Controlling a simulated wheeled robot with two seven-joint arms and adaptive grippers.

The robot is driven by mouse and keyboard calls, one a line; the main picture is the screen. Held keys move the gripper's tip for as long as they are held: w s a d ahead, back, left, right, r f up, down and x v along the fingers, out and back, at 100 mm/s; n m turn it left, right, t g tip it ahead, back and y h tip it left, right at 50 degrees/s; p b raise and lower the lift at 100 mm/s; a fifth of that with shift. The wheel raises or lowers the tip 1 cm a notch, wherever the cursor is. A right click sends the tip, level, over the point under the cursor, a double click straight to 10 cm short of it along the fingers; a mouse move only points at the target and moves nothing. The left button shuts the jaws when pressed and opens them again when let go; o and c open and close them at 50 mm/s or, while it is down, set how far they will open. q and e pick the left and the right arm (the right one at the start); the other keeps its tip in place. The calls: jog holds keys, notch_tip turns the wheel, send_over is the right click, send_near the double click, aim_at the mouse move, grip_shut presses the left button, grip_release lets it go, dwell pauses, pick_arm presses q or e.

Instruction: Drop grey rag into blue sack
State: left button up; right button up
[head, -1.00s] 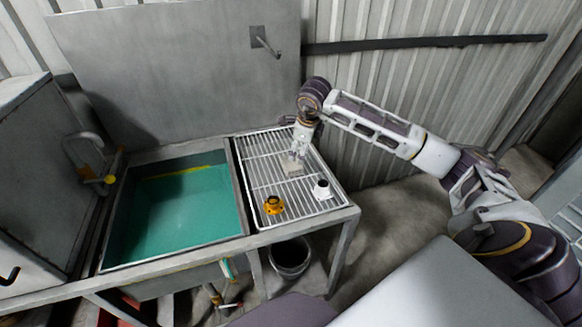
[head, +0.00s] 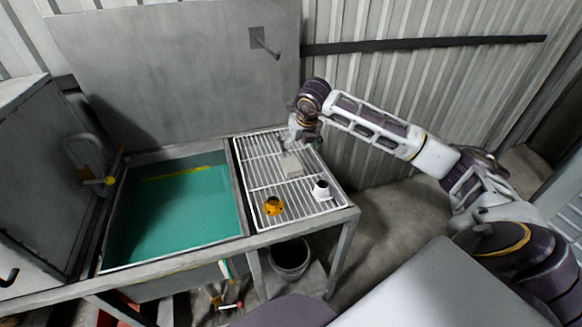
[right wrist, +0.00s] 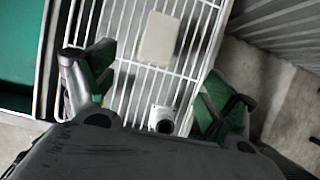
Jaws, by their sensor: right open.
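A flat, pale grey square, which looks like the grey rag (head: 291,164), lies on the white wire rack (head: 262,180) right of the sink. In the right wrist view, the rag (right wrist: 159,38) lies on the rack beyond the open, green-padded fingers of the right gripper (right wrist: 155,85). I see no blue sack in either view. My left gripper is not in view.
A yellow fitting (head: 273,206) and a white fitting (head: 321,190) stand near the rack's front edge. The sink (head: 180,210) with green liquid is on the left. A dark bucket (head: 290,257) stands on the floor below. A metal wall is behind.

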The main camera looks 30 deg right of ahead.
send_near(292, 165)
jog(key=x, duration=0.2)
jog(key=shift+s+d+f+p, duration=0.1)
jog(key=shift+d+f+p, duration=0.1)
jog(key=shift+f+p, duration=0.15)
jog(key=shift+w+f, duration=0.25)
jog(key=shift+f, duration=0.3)
jog(key=shift+w+f, duration=0.2)
jog(key=shift+f, duration=0.25)
jog(key=shift+w+f, duration=0.15)
jog(key=shift+f, duration=0.15)
jog(key=x, duration=0.2)
jog(key=shift+w+f+p, duration=0.2)
jog(key=shift+p, duration=0.2)
jog(key=shift+w+f, duration=0.1)
jog(key=shift+f, duration=0.45)
jog(key=c, duration=1.1)
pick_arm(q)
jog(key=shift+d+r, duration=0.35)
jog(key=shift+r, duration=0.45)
